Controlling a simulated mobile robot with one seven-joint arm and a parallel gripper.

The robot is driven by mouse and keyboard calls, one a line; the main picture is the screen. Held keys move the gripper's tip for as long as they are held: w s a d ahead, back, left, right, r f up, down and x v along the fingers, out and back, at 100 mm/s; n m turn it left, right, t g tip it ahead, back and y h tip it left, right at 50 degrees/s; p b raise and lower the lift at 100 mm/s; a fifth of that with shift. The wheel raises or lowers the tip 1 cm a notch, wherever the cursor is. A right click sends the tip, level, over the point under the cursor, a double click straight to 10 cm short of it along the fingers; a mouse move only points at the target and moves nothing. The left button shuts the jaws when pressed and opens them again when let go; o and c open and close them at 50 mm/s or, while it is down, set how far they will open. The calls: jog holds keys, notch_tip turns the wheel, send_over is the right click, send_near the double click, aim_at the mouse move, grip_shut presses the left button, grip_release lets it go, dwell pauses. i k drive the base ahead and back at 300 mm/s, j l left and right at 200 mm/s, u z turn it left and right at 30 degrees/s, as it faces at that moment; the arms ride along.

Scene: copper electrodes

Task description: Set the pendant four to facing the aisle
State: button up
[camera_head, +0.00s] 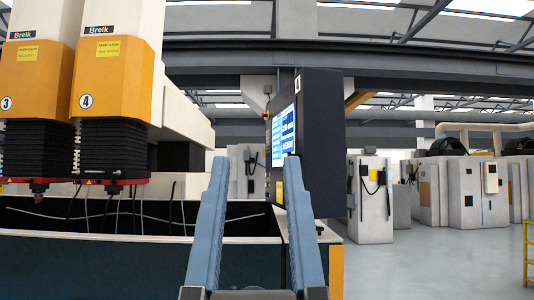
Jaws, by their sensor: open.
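The pendant four (331,140) is a dark upright box with a "4" on its edge, hanging in the middle of the view. Its lit blue-and-white screen (284,132) faces left and is seen at a steep slant. The dark side of the box is toward the right. My gripper (256,165) is at the bottom middle, with two blue-grey fingers pointing up. It is open and empty, and the right fingertip overlaps the pendant's lower left part in the picture. I cannot tell whether it touches. The right finger hides part of the pendant's lower front.
Machine heads three (36,100) and four (109,85) stand at left above a dark open tank (100,215). The tank's near wall (100,262) runs along the lower left. Grey cabinets (370,200) stand at right. The floor (430,265) there is clear up to a yellow rail (527,250).

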aim_at(305, 120)
jog(key=i, duration=1.35)
jog(key=i+l, duration=0.25)
jog(key=i, duration=0.2)
jog(key=i+l, duration=0.3)
jog(key=i, duration=0.2)
